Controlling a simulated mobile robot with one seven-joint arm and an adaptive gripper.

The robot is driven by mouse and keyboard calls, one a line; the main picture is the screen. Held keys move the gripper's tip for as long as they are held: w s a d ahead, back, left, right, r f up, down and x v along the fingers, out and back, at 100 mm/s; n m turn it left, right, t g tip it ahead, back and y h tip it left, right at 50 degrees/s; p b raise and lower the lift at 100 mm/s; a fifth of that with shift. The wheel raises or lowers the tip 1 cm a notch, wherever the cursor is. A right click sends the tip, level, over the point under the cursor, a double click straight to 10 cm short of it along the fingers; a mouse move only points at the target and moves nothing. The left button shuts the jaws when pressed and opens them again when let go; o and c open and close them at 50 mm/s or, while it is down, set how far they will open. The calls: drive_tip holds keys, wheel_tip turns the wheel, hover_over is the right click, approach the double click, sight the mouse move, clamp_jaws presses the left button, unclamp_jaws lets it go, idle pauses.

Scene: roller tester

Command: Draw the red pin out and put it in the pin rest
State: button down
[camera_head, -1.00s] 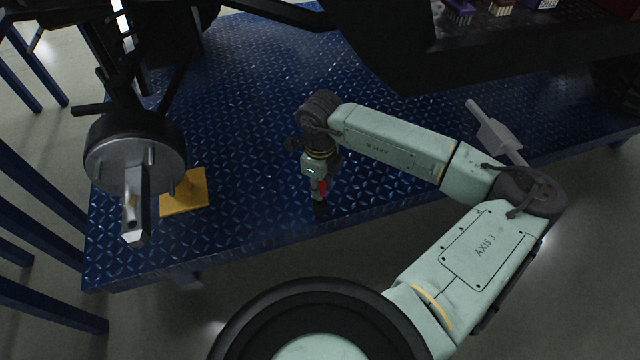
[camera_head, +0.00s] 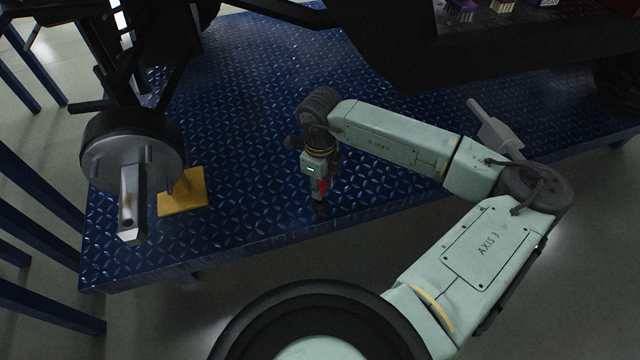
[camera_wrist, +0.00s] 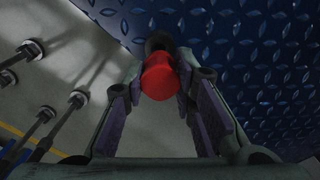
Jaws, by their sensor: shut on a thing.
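My gripper (camera_head: 319,196) is low near the front edge of the blue table in the head view. Its two fingers, with purple pads, show in the wrist view (camera_wrist: 158,95). They are shut on the red pin (camera_wrist: 158,76), whose red round head sits between the fingertips. A dark round part shows just beyond the red head. A little of the red pin also shows beside the gripper in the head view (camera_head: 323,185). I cannot tell whether the pin's lower end is in a hole. I cannot identify the pin rest for certain.
The blue diamond-plate table (camera_head: 260,215) is clear around my gripper. A yellow block (camera_head: 183,198) stands to the left, beside a dark hub with a metal stub (camera_head: 131,165). A dark vehicle frame (camera_head: 380,45) hangs over the back. Bolt-like rods (camera_wrist: 35,47) show left in the wrist view.

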drive_tip(key=shift+f, duration=0.2)
idle(0.3)
drive_tip(key=shift+f+b, duration=2.1)
drive_tip(key=shift+b, duration=0.2)
drive_tip(key=c, duration=1.2)
unclamp_jaws()
drive_tip(key=shift+c, duration=0.2)
wheel_tip(320, 180, up, 12)
drive_tip(key=shift+r, duration=0.1)
